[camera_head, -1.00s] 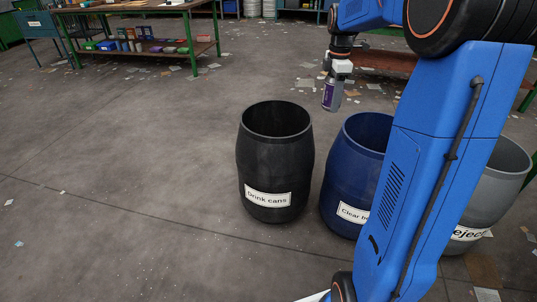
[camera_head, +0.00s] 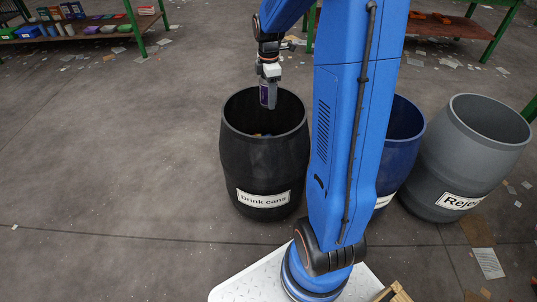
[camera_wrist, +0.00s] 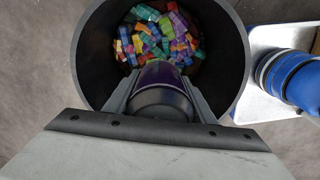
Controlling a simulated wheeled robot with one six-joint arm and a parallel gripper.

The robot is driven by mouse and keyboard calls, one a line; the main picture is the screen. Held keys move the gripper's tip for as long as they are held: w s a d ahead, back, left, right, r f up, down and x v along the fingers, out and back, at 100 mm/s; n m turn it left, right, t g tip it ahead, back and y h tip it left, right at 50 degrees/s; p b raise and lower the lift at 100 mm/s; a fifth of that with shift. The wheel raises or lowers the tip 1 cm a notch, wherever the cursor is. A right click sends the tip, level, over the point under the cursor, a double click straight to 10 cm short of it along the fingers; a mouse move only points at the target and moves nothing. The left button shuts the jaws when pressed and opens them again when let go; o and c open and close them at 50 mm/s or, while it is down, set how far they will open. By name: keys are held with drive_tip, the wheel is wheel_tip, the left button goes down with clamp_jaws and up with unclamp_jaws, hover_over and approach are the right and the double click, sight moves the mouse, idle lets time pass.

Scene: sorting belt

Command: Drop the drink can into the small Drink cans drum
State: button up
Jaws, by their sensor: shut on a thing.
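The drink can (camera_head: 264,96) is purple with a grey end. My gripper (camera_head: 268,84) is shut on it and points down, with the can over the mouth of the black Drink cans drum (camera_head: 262,170). In the wrist view the can (camera_wrist: 160,88) sits between the two fingers, and the drum's dark inner wall (camera_wrist: 225,60) surrounds it. The can's lower end overlaps the drum's opening in the head view; I cannot tell exactly how far it is above or below the rim.
The blue drum (camera_head: 400,140), partly hidden by my arm, and the grey Reject drum (camera_head: 462,150) stand to the right. A shelf table (camera_head: 90,30) is at the back left.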

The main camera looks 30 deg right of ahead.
drive_tip(key=shift+f, duration=2.65)
drive_tip(key=o, duration=1.1)
wheel_tip(320, 180, up, 17)
drive_tip(key=shift+f, duration=0.1)
drive_tip(key=shift+r, duration=0.3)
